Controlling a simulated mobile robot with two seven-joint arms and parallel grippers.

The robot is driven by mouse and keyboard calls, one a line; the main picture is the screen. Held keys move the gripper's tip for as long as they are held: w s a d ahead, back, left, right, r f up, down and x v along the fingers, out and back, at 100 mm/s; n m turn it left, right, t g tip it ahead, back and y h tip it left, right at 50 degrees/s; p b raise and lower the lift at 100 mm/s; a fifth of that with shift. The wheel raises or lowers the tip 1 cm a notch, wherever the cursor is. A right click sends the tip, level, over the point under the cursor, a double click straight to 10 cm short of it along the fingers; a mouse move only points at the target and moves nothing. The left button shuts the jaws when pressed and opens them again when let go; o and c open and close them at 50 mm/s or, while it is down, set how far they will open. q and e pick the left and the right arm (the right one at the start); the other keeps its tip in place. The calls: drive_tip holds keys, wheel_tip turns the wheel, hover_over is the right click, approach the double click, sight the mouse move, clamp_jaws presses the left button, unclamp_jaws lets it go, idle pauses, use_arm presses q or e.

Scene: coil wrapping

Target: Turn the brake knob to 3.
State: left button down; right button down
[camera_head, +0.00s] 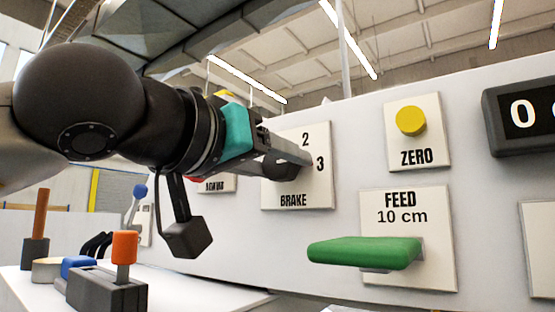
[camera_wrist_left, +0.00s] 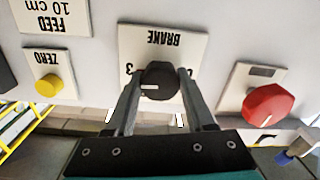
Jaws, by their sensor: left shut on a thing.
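The black brake knob (camera_wrist_left: 158,78) sits on a white BRAKE panel (camera_wrist_left: 190,42), upside down in the left wrist view. Its pale pointer line lies toward the left there, the side of the partly hidden 3. Whether it lines up exactly with the 3 I cannot tell. My left gripper (camera_head: 300,160) is shut on the knob, one finger on each side. In the head view the panel (camera_head: 293,200) shows the 2 at the top and the 3 at the right; the gripper hides much of the knob. My right gripper is not in view.
A yellow ZERO button (camera_head: 411,120) and a green FEED handle (camera_head: 365,252) stick out to the right of the brake panel. A red knob (camera_wrist_left: 268,105) is on its other side. A grey holder (camera_head: 105,292) with an orange-handled tool stands at lower left.

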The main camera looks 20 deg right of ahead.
use_arm(q)
drive_tip(key=shift+m, duration=0.4)
drive_tip(key=shift+c, duration=1.3)
unclamp_jaws()
drive_tip(key=shift+a, duration=0.1)
drive_tip(key=v, duration=1.5)
drive_tip(key=shift+b, duration=0.45)
